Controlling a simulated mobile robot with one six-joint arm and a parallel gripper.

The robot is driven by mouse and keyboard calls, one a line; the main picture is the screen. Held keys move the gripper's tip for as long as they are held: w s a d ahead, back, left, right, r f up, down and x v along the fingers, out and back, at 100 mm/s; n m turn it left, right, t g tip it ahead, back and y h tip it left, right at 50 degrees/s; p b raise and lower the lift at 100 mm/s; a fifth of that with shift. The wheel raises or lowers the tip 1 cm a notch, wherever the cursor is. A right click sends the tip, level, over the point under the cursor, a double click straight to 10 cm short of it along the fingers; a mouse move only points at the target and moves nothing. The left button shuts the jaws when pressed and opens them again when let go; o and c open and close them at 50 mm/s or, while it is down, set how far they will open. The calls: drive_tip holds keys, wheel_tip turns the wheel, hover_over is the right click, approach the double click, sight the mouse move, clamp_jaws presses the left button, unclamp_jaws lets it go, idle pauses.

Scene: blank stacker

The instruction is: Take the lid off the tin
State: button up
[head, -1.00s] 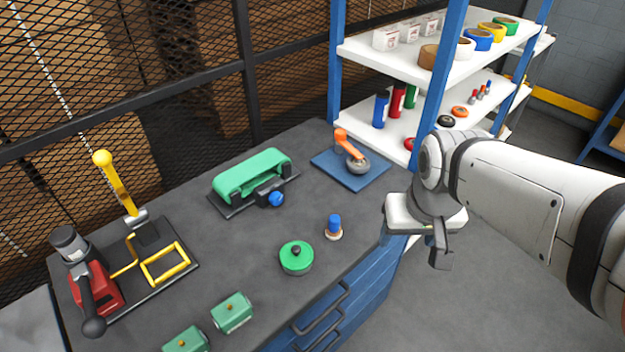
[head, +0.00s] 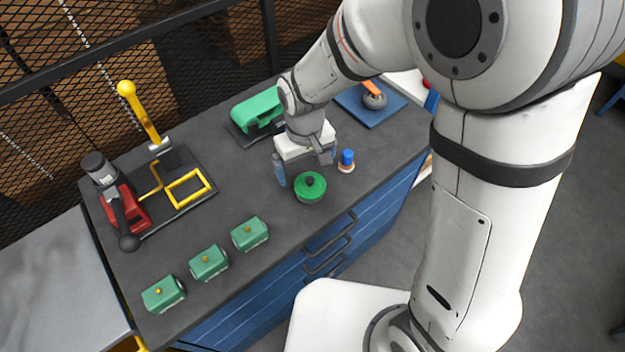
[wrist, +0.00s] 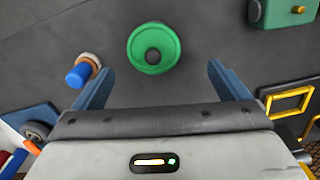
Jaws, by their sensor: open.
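The tin (head: 311,198) is a short round green can on the dark bench, near its front edge. My gripper (head: 301,176) is open and empty, just behind and above the tin. In the wrist view its two fingers (wrist: 158,75) stand wide apart, with the lid between and beyond their tips. Neither finger touches the lid.
A blue-topped stamp-like piece (head: 347,158) stands close right of the tin. Several green boxes with yellow knobs (head: 251,234) line the front left. Behind are a green belt sander (head: 255,112), a black tray with a yellow frame (head: 187,189) and a red tool (head: 128,207). Bench between is bare.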

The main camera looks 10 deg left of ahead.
sight(310, 178)
drive_tip(key=f, duration=0.2)
drive_tip(key=f+p, duration=0.1)
drive_tip(key=f, duration=0.2)
drive_tip(key=shift+w+d+f, duration=0.2)
drive_tip(key=shift+d+f, duration=0.1)
drive_tip(key=c, duration=1)
